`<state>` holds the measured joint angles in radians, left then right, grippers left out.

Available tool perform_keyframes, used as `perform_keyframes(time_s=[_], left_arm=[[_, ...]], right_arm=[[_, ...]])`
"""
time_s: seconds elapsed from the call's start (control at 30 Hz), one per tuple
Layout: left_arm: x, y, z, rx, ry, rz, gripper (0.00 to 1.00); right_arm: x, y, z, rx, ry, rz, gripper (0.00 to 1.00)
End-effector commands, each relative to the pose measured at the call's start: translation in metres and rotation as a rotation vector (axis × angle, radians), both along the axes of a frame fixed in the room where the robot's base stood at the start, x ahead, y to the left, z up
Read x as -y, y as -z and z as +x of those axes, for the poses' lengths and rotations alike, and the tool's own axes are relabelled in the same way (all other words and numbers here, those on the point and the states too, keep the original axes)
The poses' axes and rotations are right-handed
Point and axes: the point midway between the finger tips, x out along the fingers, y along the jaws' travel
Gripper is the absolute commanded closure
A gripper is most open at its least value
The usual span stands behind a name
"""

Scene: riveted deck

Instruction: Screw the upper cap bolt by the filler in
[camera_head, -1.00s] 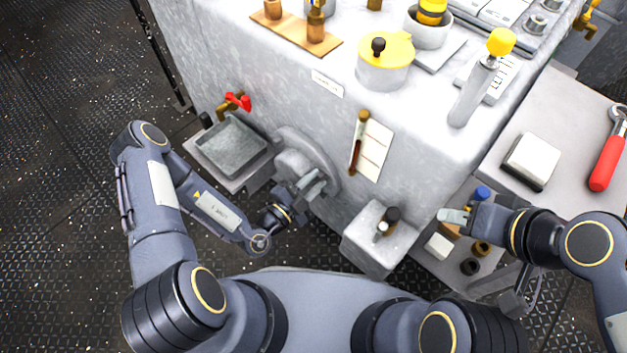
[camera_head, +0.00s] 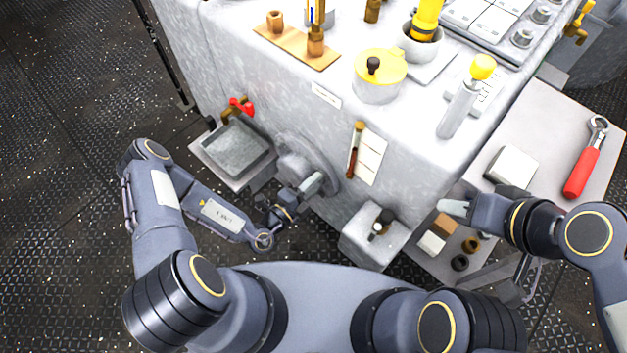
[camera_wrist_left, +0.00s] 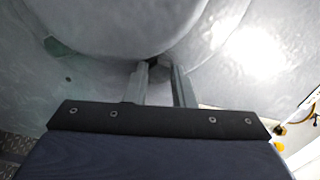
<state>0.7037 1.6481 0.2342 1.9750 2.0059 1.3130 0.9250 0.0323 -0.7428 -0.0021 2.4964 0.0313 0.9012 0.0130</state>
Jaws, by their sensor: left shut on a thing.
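A large round grey cap (camera_head: 293,160) stands on the front face of the grey machine. My left gripper (camera_head: 316,180) is at the lower right of its rim. In the left wrist view its two fingers (camera_wrist_left: 160,72) are shut on a small dark cap bolt (camera_wrist_left: 152,62) at the cap's edge. Most of the bolt is hidden, so I cannot tell how deep it sits. A pot with a yellow lid and black knob (camera_head: 380,80) stands on the machine top. My right gripper (camera_head: 453,208) is over the right shelf; I cannot tell whether it is open.
A grey open tray (camera_head: 262,150) with a red-handled tap (camera_head: 240,106) above it is left of the cap. A grey box (camera_head: 357,243) juts out at the right. Small blocks and rings (camera_head: 460,263) lie under my right gripper. A red-handled wrench (camera_head: 582,173) lies on the right table.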

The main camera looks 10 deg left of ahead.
Motion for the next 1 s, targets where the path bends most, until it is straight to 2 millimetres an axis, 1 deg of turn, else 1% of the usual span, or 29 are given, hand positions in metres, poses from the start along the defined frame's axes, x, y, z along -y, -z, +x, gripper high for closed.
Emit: perform_keyframes(time_s=[0.5,0.53,0.67,0.7,1.0], left_arm=[[-0.0006,0.0009,-0.0007,0.011,-0.001,0.019,1.0],[-0.0005,0.0009,-0.0008,0.011,0.0,0.019,0.74],[-0.0004,0.0007,-0.0006,0.011,0.0,0.018,0.57],[-0.0003,0.0006,-0.0006,0.011,0.0,0.018,0.55],[-0.0024,0.0002,-0.003,0.011,-0.001,0.018,0.55]], right_arm=[[0.0,-0.0018,0.0,0.0,0.0,0.0,0.64],[0.0,-0.0018,0.0,0.0,0.0,0.0,0.64],[0.0,-0.0018,0.0,0.0,0.0,0.0,0.64],[0.0,-0.0018,0.0,0.0,0.0,0.0,0.64],[0.0,-0.0029,0.0,0.0,0.0,0.0,0.64]])
